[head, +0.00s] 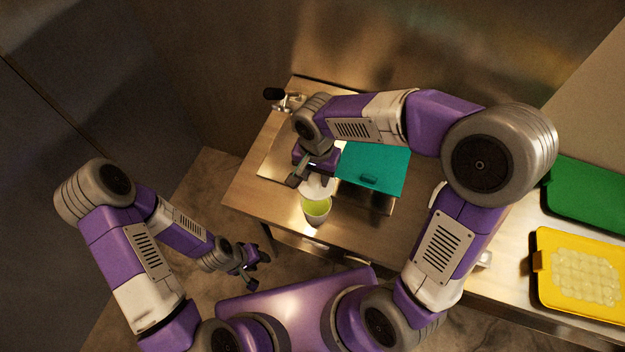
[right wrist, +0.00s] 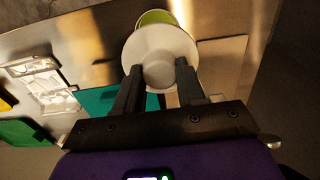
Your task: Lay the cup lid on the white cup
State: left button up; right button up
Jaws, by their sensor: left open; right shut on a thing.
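The white cup (head: 316,219) stands near the front edge of the steel counter, with a yellow-green inside showing at its mouth. The round white cup lid (head: 320,188) is just behind the cup's mouth in the head view. My right gripper (head: 309,181) is shut on the lid. In the right wrist view the lid (right wrist: 160,44) sits between the fingertips (right wrist: 159,80) and covers part of the cup's green mouth (right wrist: 157,16). The gap between lid and cup is unclear. My left gripper (head: 254,266) is open and empty, in front of the counter and below left of the cup.
A teal board-like item (head: 378,165) with a handle lies right of the cup on the steel counter (head: 250,199). A black-handled metal fixture (head: 288,100) stands at the back left. A green tray (head: 590,195) and a yellow tray (head: 547,292) with pale rounds are far right.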

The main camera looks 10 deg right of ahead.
aim_at(317, 186)
jog(key=f, duration=0.4)
jog(key=shift+s+f, duration=0.25)
jog(key=shift+s, duration=0.15)
pick_arm(q)
jog(key=shift+s+f, duration=0.2)
pick_arm(e)
jog(key=shift+w+f, duration=0.15)
jog(key=shift+f, duration=1.95)
pick_arm(q)
jog(key=shift+f+b, duration=0.8)
jog(key=shift+b, duration=0.25)
pick_arm(e)
jog(key=shift+f, duration=0.6)
jog(key=o, duration=1)
pick_arm(q)
jog(key=shift+r, duration=0.1)
pick_arm(e)
jog(key=shift+r, duration=0.1)
